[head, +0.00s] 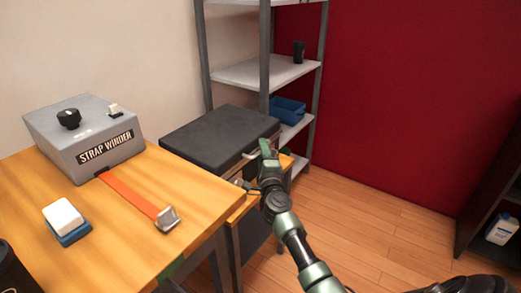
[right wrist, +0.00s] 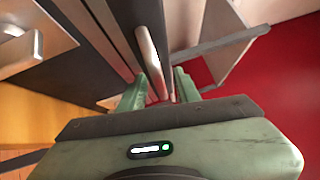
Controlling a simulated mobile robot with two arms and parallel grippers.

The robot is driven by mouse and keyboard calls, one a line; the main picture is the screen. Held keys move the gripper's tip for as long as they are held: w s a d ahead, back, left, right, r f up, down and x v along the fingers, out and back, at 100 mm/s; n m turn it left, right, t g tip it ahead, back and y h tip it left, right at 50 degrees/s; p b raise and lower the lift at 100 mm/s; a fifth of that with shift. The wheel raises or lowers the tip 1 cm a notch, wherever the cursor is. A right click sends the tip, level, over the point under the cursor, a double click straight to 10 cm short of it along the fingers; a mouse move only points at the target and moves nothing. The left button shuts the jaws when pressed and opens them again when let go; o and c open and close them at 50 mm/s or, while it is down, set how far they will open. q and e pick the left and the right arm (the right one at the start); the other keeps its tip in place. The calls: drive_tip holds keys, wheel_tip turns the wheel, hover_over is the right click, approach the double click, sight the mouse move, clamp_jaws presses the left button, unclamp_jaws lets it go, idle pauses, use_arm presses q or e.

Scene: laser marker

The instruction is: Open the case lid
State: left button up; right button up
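The case (head: 215,135) has a flat dark grey lid, which is shut, and stands on a wooden-topped stand beyond the table. A pale handle (head: 250,155) shows at its front edge. My right gripper (head: 266,148) is at this front edge, beside the handle. In the right wrist view, the green fingers (right wrist: 159,88) are apart, with a silver bar handle (right wrist: 148,50) reaching down between them. I cannot tell whether either finger touches the bar. My left gripper is not in view.
A strap winder (head: 85,135) with an orange strap and a white-and-blue block (head: 65,220) are on the wooden table (head: 120,245). Metal shelves (head: 265,72) with a blue bin (head: 288,110) stand behind the case.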

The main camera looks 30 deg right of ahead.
clamp_jaws()
drive_tip(key=shift+r, duration=0.1)
idle(1.2)
